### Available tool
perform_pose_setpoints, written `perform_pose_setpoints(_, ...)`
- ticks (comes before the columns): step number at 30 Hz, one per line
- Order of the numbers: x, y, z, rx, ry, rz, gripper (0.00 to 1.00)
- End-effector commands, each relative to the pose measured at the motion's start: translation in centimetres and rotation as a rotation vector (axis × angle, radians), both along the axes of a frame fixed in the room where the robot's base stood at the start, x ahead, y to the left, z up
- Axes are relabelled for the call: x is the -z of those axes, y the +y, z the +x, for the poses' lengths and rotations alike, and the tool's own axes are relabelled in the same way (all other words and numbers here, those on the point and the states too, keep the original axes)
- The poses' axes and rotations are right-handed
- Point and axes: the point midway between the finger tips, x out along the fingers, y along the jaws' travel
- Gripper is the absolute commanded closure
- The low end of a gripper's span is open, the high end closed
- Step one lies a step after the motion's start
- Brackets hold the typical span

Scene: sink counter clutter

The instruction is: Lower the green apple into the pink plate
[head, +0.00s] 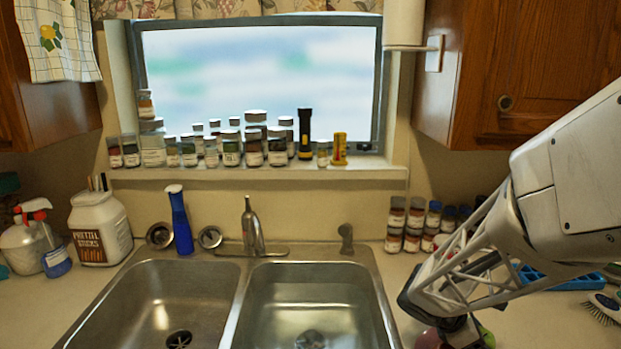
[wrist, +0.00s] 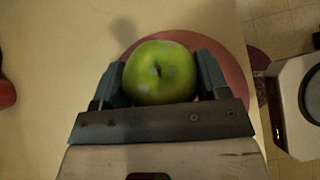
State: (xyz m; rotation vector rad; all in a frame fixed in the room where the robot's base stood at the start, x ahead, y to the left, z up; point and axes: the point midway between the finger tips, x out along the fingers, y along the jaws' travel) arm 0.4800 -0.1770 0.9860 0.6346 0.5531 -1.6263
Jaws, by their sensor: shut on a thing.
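The green apple (wrist: 160,72) is between the two fingers of my gripper (wrist: 161,80) in the wrist view, with its stem facing the camera. My gripper is shut on it. The pink plate (wrist: 232,72) shows behind the apple and fingers, its rim curving out above and to the right of them. Whether the apple touches the plate cannot be told.
The double sink (head: 240,310) lies left of my arm. Spice jars (head: 405,225) and a blue tray (head: 560,278) stand behind it, and a brush (head: 604,308) lies at the right. A red thing (wrist: 6,93) is at the left edge of the wrist view.

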Motion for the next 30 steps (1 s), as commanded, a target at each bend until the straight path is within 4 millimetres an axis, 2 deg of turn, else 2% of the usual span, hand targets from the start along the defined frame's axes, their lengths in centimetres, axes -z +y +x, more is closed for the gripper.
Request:
perform_pose_setpoints(5, 0.0, 0.0, 0.0, 0.000, 0.000, 0.000, 0.59)
perform_pose_setpoints(6, 0.0, 0.0, 0.0, 0.000, 0.000, 0.000, 0.26)
perform_pose_setpoints(11, 0.0, 0.0, 0.0, 0.001, -0.001, 0.000, 0.02)
perform_pose_setpoints(23, -0.2, 0.2, 0.0, -0.001, -0.001, 0.000, 0.02)
perform_pose_setpoints(30, -1.2, 1.3, 0.2, -0.001, -0.002, 0.001, 0.02)
